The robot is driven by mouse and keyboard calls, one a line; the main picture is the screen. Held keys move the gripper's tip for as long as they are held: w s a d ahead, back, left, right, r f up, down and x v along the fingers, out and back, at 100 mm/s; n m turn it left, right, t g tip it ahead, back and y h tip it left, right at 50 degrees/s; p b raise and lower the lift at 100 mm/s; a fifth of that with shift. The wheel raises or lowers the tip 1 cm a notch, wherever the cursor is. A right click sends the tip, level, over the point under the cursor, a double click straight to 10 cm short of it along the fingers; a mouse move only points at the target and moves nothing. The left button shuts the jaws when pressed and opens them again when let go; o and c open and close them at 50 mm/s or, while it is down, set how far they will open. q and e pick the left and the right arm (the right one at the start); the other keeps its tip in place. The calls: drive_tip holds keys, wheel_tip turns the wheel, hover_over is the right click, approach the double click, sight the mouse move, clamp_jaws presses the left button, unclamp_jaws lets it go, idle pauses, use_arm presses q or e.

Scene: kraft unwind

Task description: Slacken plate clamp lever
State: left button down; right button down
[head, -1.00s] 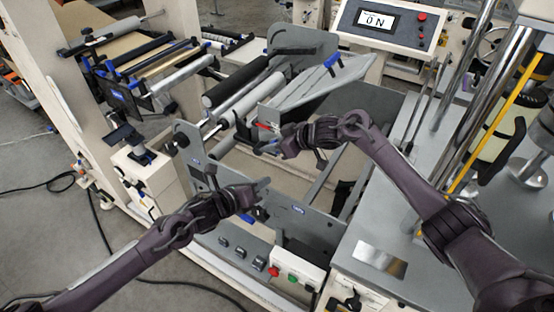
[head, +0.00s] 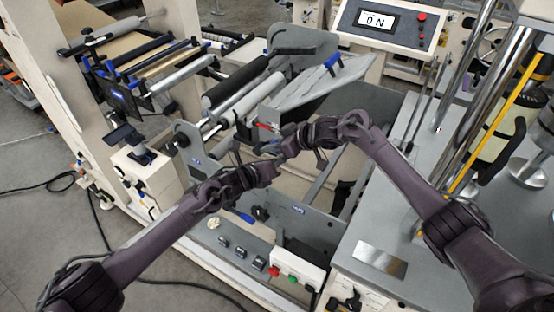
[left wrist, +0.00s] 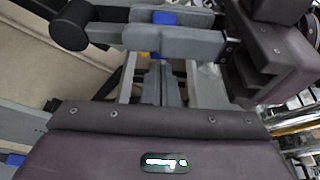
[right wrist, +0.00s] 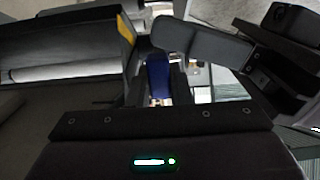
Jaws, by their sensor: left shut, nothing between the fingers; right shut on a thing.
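A blue lever (right wrist: 158,76) shows between the fingers of my right gripper (right wrist: 160,98) in the right wrist view; I take it as the plate clamp lever. My right gripper (head: 277,148) is shut on it beside the angled grey plate (head: 315,84). A blue part (left wrist: 163,18) also shows at the top of the left wrist view. My left gripper (head: 278,165) is shut and empty, just below and left of the right one. Its closed fingers (left wrist: 162,82) point toward the right gripper's grey finger (left wrist: 160,38). In the head view the two grippers hide the lever.
Rollers (head: 240,100) lie behind and left of the grippers. A grey side frame (head: 300,219) and a button box (head: 297,270) stand in front. A grey bench with upright bars (head: 498,85) is at right.

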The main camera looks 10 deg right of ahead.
use_arm(q)
drive_tip(key=shift+w+a+r, duration=0.1)
drive_tip(key=shift+r, duration=0.15)
use_arm(e)
drive_tip(key=shift+w+r, duration=0.15)
drive_tip(key=shift+r, duration=0.15)
use_arm(q)
drive_tip(key=shift+w+a+r+n, duration=0.15)
drive_tip(key=shift+w+r, duration=0.1)
drive_tip(key=shift+r, duration=0.15)
drive_tip(key=shift+w+a+r+n, duration=0.15)
drive_tip(key=shift+w+r, duration=0.05)
drive_tip(key=shift+r, duration=0.2)
use_arm(e)
drive_tip(key=shift+d, duration=0.1)
drive_tip(key=c, duration=1.6)
unclamp_jaws()
drive_tip(key=shift+f, duration=0.1)
use_arm(q)
drive_tip(key=shift+s, duration=0.1)
use_arm(e)
drive_tip(key=shift+f, duration=0.1)
use_arm(q)
drive_tip(key=shift+f, duration=0.1)
